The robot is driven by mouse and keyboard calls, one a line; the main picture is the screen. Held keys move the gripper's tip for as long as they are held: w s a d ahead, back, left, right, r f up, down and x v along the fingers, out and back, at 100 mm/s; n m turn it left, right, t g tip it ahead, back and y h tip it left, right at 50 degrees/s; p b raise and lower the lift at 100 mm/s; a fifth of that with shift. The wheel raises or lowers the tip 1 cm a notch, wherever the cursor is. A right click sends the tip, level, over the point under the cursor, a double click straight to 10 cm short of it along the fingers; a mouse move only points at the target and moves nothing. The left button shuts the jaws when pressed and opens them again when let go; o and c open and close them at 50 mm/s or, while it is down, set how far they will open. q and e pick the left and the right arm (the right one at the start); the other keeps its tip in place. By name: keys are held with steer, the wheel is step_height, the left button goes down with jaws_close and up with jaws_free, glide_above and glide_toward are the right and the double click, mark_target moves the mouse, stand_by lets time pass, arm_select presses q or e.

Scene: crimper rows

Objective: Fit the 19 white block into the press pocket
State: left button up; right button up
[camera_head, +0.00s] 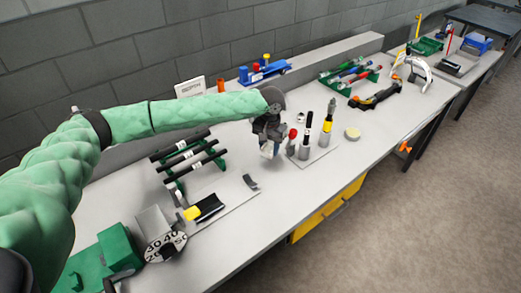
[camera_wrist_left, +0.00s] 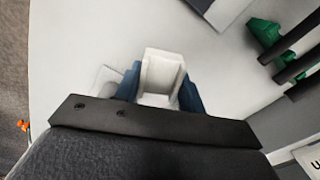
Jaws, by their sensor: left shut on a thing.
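My left gripper (camera_head: 268,148) is above the bench, left of the row of upright tools. It is shut on a white block (camera_head: 266,150). In the left wrist view the block (camera_wrist_left: 162,72) sits between the two blue fingertips (camera_wrist_left: 158,92), its channelled face showing. Any number on the block is too small to read. A green machine (camera_head: 118,250) with a white numbered dial (camera_head: 165,246) stands at the front left, well away from the block. I cannot make out a press pocket for certain. My right gripper is not in view.
A green rack with black bars (camera_head: 190,150) stands left of the gripper; it also shows in the left wrist view (camera_wrist_left: 265,32). A grey plate (camera_head: 305,158) with upright tools is close on the right. Bare bench (camera_head: 275,195) lies in front. A wall runs behind.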

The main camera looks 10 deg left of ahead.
arm_select(q)
steer(key=shift+s+d+r, duration=0.3)
steer(key=shift+d+r, duration=0.05)
steer(key=shift+d, duration=0.25)
steer(key=shift+s+r+n, duration=0.15)
steer(key=shift+n, duration=0.25)
steer(key=shift+s+d+r, duration=0.15)
steer(key=shift+s+d, duration=0.05)
steer(key=s+a+n, duration=0.2)
steer(key=s+a, duration=0.5)
steer(key=s, duration=0.6)
steer(key=shift+a+f, duration=0.2)
steer(key=shift+f, duration=0.2)
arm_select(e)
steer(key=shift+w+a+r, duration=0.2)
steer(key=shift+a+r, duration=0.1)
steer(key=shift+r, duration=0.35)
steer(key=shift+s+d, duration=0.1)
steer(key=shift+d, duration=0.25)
